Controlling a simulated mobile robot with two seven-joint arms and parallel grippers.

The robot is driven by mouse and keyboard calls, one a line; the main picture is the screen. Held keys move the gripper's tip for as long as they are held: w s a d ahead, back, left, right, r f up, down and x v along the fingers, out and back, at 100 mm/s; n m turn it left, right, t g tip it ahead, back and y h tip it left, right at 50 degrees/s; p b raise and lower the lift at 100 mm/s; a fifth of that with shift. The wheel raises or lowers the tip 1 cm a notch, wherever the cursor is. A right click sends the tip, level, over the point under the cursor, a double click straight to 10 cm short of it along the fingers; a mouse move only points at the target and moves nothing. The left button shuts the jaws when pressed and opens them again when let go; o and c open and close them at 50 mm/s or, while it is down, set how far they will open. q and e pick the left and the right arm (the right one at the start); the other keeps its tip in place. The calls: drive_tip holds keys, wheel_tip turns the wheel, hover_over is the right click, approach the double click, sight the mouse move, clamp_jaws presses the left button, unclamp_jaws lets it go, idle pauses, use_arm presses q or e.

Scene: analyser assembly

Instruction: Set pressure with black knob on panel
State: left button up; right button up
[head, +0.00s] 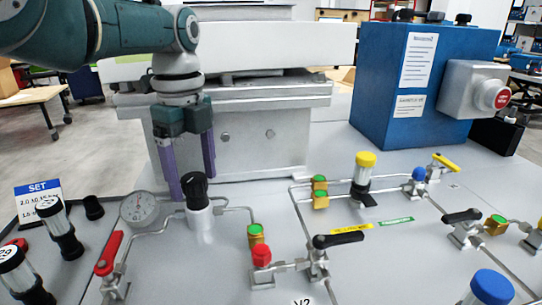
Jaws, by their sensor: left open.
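The black knob (195,187) tops a white cylindrical regulator body (200,218) on the grey panel (200,275), at the left of the head view. A round pressure gauge (139,208) stands just left of it; its reading is too small to tell. My left gripper (190,178) points down with two purple fingers. Its fingers are apart and empty, close to the knob at its top. I cannot tell whether a finger touches it. My right gripper is not in view.
A SET card (38,197) and black-capped cylinders (62,232) stand at the left. A red lever (108,254), a red cap (262,256) and a black-handled valve (338,239) are nearby. A blue box (440,70) with a red button (497,96) stands behind.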

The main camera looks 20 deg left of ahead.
sight(194, 177)
use_arm(q)
wheel_tip(194, 177, up, 9)
drive_tip(key=p, duration=0.6)
drive_tip(key=shift+r, duration=0.45)
